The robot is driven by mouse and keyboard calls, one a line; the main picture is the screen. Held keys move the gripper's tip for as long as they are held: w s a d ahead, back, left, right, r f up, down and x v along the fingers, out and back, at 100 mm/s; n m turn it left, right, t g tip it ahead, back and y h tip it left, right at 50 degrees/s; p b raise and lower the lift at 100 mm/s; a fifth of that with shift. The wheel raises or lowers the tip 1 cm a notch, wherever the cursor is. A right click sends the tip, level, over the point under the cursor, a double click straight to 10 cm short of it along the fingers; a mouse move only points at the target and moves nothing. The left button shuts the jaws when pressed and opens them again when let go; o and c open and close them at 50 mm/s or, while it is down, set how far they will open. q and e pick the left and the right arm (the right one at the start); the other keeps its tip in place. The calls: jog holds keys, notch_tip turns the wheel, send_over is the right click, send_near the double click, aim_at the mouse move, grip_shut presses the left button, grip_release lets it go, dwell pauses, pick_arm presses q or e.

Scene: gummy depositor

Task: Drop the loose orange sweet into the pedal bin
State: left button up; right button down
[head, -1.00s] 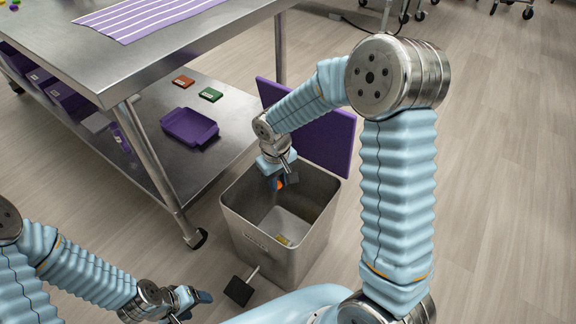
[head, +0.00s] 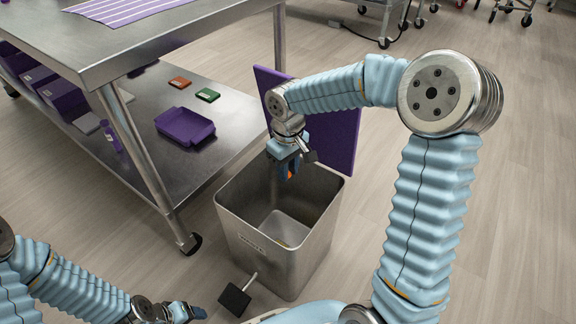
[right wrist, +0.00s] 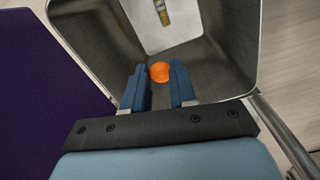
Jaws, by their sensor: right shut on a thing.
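The orange sweet (head: 290,174) is between the fingertips of my right gripper (head: 288,172), which is shut on it. In the right wrist view the sweet (right wrist: 160,72) shows at the tips of the two blue fingers. The pedal bin (head: 270,258) is a square steel bin with its purple lid (head: 330,135) raised at the back. The gripper points down over the bin's mouth near its back rim. The bin's inside (right wrist: 215,60) shows below the sweet. My left gripper (head: 188,312) is low at the bottom left, away from the bin; its jaw opening is unclear.
A black pedal (head: 235,299) sticks out at the bin's front. A small yellow-marked item (right wrist: 162,12) lies in the bin.

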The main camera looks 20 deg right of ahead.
jog(key=c, duration=0.8)
grip_release()
notch_tip(320, 180, up, 14)
jog(key=p, duration=0.2)
jog(key=shift+f+p, duration=0.1)
jog(key=shift+p, duration=0.25)
